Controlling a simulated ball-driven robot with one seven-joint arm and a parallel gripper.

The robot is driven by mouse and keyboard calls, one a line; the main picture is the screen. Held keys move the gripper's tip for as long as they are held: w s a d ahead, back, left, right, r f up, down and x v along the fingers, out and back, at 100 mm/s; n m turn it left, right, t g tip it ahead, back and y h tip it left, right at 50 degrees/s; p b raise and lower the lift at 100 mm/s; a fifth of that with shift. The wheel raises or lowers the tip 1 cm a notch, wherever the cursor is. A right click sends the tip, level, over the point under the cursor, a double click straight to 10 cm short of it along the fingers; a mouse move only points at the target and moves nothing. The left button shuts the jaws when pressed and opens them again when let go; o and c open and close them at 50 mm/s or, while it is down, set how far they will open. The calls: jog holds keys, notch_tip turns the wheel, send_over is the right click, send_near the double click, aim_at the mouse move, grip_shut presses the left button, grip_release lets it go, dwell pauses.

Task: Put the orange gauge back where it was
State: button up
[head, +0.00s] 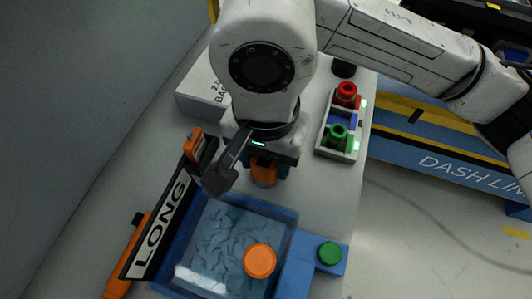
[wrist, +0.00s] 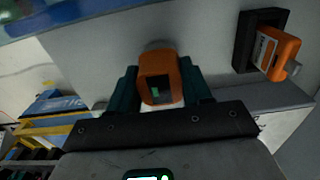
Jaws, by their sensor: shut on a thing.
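My gripper (head: 264,168) is shut on an orange gauge (head: 264,175), held above the pale table behind the blue tray. In the wrist view the orange gauge (wrist: 158,78) sits between the two teal fingers, with a dark window and a small green mark facing the camera. A second orange object (head: 193,145) with a pale label rests by a black holder at the end of the LONG sign. It also shows at the right of the wrist view (wrist: 277,52), apart from my gripper.
The blue tray (head: 291,222) holds rumpled blue material and an orange disc (head: 260,260). A green button (head: 330,253) tops a blue block. A tray with red (head: 347,94) and green (head: 338,135) knobs stands right. A white box (head: 198,92) stands behind left. The LONG sign (head: 160,228) borders the left.

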jog(key=o, duration=1.2)
jog(key=shift+f, duration=0.1)
jog(key=shift+r+p, duration=0.3)
jog(key=shift+p, duration=0.05)
notch_tip(320, 180, up, 12)
jog(key=shift+f, duration=0.1)
jog(key=shift+s, duration=0.15)
